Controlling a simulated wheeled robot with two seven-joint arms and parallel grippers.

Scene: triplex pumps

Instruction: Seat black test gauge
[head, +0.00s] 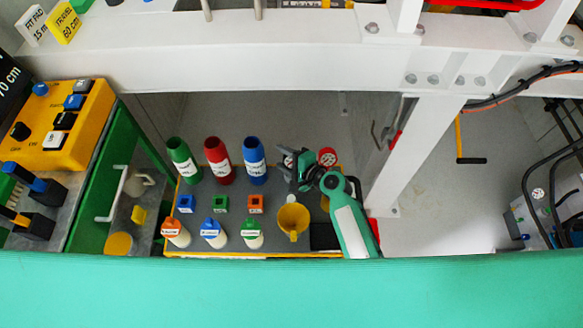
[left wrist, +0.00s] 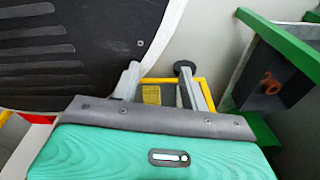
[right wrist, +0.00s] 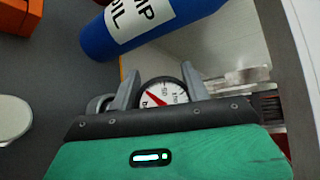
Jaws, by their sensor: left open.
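The black test gauge (right wrist: 160,94) shows a white dial, dark rim and red needle in the right wrist view. It sits between the fingers of my right gripper (right wrist: 160,75), which appear closed against its sides. In the head view my right gripper (head: 288,160) is over the right part of the grey bench, right of the blue bottle, and hides the black gauge. A red-rimmed gauge (head: 327,157) is just right of it. My left gripper (left wrist: 158,70) is open and empty, and it is outside the head view.
Green (head: 184,160), red (head: 218,160) and blue (head: 255,160) bottles stand on the grey bench (head: 190,235). Small coloured blocks, white bottles and a yellow funnel (head: 292,220) are in front. A white post (head: 415,150) rises at right. A yellow control box (head: 65,125) is at left.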

